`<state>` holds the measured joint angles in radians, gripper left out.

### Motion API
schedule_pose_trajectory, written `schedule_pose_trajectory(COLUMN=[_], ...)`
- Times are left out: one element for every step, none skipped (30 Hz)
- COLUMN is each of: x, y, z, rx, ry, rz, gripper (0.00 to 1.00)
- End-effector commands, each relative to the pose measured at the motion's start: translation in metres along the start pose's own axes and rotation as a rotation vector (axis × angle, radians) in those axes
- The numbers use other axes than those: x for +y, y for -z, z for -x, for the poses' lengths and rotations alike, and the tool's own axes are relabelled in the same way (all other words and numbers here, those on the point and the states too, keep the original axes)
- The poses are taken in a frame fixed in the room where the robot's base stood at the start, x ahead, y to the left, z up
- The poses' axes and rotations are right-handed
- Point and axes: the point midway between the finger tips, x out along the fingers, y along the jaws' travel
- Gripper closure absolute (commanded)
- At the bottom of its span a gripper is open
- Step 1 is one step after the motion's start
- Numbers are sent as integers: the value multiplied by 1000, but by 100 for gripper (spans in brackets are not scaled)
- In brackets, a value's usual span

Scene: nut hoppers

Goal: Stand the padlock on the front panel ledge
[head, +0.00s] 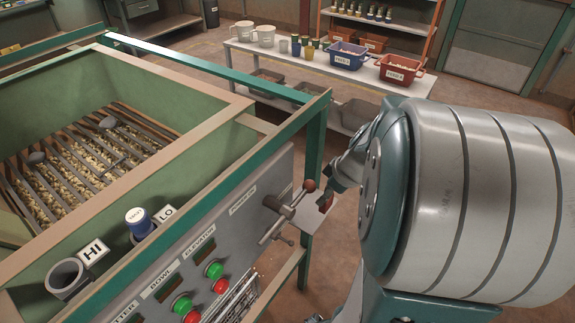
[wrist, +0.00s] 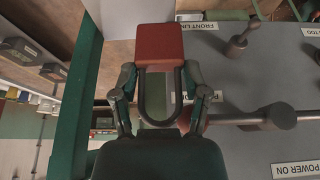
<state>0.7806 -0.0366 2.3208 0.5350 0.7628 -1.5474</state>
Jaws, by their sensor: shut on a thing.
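The padlock (wrist: 160,46) has a red body and a dark U-shaped shackle. In the wrist view my gripper (wrist: 158,84) is shut on it, with one finger on each side of the shackle near the body. In the head view, a small red part of the padlock (head: 325,202) shows below my gripper (head: 340,182), largely hidden by my arm. A pale flat ledge (head: 318,219) sticks out at the right end of the front panel (head: 235,222). It also shows at the top of the wrist view (wrist: 118,18), close to the padlock's body; contact cannot be told.
A lever with a reddish ball knob (head: 309,186) juts from the panel close to the padlock. The green frame post (head: 314,140) stands behind. Green and red buttons (head: 215,270) lie further left. A bench (head: 300,62) with bins stands at the back.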

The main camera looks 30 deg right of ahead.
Motion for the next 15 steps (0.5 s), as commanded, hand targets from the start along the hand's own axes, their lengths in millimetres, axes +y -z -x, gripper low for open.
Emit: schedule_pose_trajectory(x=[7, 11, 16, 20, 24, 27, 30, 32, 36, 39, 42, 45, 47, 49, 52], y=[4, 6, 9, 11, 14, 15, 15, 15, 16, 16, 17, 18, 18, 18, 19], z=[-8, -11, -16, -19, -23, -29, -35, -40, -47, -52, -57, -63, -67, -71, -75], rx=[-1, -1, -1, -1, -1, -2, -2, -2, -2, -2, -2, -2, -1, -2, -1], ry=[3, 3, 3, 3, 2, 3, 4, 3, 3, 4, 3, 2, 2, 2, 0], rz=[0, 0, -1, -1, -1, -1, -1, -2, -2, -1, -1, -2, -2, -2, 0], gripper=[98, 98, 98, 98, 98, 98, 98, 98, 98, 98, 98, 98, 98, 98, 98])
